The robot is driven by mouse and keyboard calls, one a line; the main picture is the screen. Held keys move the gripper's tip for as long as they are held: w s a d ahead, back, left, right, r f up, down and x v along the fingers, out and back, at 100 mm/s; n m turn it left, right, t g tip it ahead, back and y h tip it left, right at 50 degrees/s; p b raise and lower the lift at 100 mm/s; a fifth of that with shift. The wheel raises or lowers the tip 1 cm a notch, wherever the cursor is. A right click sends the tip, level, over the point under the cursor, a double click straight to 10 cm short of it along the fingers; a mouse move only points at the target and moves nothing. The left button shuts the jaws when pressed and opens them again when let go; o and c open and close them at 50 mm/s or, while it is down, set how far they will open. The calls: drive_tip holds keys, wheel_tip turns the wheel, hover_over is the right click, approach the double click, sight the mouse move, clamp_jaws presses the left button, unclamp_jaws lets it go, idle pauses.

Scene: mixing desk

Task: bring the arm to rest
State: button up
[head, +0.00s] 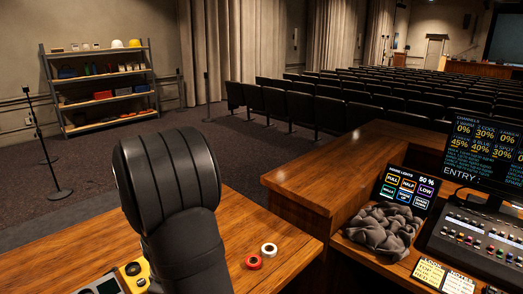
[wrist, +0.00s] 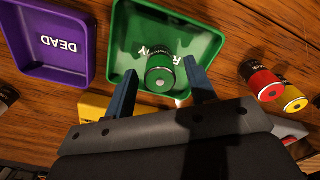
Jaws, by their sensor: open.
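My gripper (wrist: 160,66) is open in the wrist view, its two blue-grey fingers spread apart over a green tray (wrist: 122,38). A dark cylinder with a green band (wrist: 161,72) stands in this tray and appears between the fingertips, with no finger visibly closed on it. The tray's lettering is partly hidden. In the head view my dark arm (head: 170,185) rises over the wooden desk (head: 300,262), and the gripper itself is out of sight there.
A purple tray (wrist: 50,68) marked DEAD lies left of the green one. A red cylinder (wrist: 264,84) and a yellow cylinder (wrist: 292,99) are at the right. A lighting console (head: 478,240) stands farther right.

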wheel_tip(320, 180, up, 12)
wheel_tip(320, 180, down, 12)
drive_tip(key=shift+f, duration=0.25)
wheel_tip(320, 180, up, 4)
drive_tip(key=shift+r, duration=0.25)
drive_tip(key=d+r, duration=0.7)
drive_tip(key=d, duration=0.4)
drive_tip(key=w+a+r, duration=0.1)
drive_tip(key=w+a, duration=0.1)
drive_tip(key=a, duration=0.9)
drive_tip(key=w+a+r, duration=0.1)
drive_tip(key=a, duration=1)
drive_tip(key=s+a, duration=0.5)
drive_tip(key=a, duration=0.5)
drive_tip(key=s+a+f, duration=0.1)
drive_tip(key=s+a, duration=0.3)
drive_tip(key=a, duration=0.7)
drive_tip(key=shift+s+a+f, duration=0.25)
drive_tip(key=shift+s+f, duration=0.05)
drive_tip(key=shift+s, duration=0.05)
